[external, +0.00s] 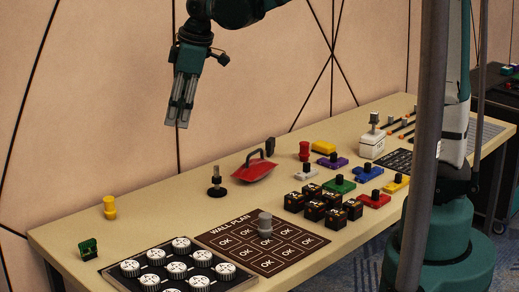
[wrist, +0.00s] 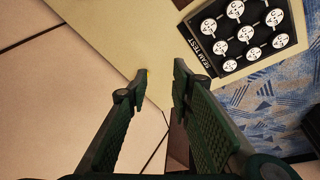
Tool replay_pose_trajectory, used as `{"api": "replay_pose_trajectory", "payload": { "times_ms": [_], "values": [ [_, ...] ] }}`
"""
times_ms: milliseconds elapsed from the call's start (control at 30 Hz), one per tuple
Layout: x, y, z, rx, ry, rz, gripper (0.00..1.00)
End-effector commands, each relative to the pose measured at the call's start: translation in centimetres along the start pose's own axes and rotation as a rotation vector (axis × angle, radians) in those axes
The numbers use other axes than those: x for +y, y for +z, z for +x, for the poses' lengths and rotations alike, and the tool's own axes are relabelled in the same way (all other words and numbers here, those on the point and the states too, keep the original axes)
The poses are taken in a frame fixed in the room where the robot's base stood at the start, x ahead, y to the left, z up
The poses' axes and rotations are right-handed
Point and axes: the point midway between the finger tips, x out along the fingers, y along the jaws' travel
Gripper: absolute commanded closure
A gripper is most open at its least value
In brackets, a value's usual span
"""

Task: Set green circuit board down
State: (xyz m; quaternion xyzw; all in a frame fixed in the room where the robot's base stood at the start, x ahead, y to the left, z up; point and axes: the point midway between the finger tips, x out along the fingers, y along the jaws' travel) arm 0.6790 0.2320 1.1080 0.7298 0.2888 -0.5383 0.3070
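A small green piece (external: 88,249), likely the green circuit board, stands at the near left corner of the table, left of the black board of white discs. A green block with a dark knob (external: 338,184) sits among the coloured blocks farther right. My gripper (external: 178,126) hangs high above the back of the table, pointing down, well apart from both. In the wrist view its two fingers (wrist: 161,76) are apart with nothing visible between them. I cannot make out the green piece in the wrist view; a finger may hide it.
The disc board (external: 180,270) and the brown WALL PLAN board (external: 262,243) lie at the front. A yellow peg (external: 110,207), a black-based post (external: 216,182) and a red handled tool (external: 258,168) stand behind. Black cubes (external: 312,204) crowd the middle. The left table top is mostly bare.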

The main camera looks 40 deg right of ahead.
Motion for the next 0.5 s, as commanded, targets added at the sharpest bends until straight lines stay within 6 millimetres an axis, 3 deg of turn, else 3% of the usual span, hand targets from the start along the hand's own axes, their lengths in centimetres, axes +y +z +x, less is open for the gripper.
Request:
{"api": "replay_pose_trajectory", "payload": {
  "times_ms": [500],
  "values": [
    [1.1, 10.7, -5.6, 0.081, 0.078, 0.264, 0.77]
  ]
}}
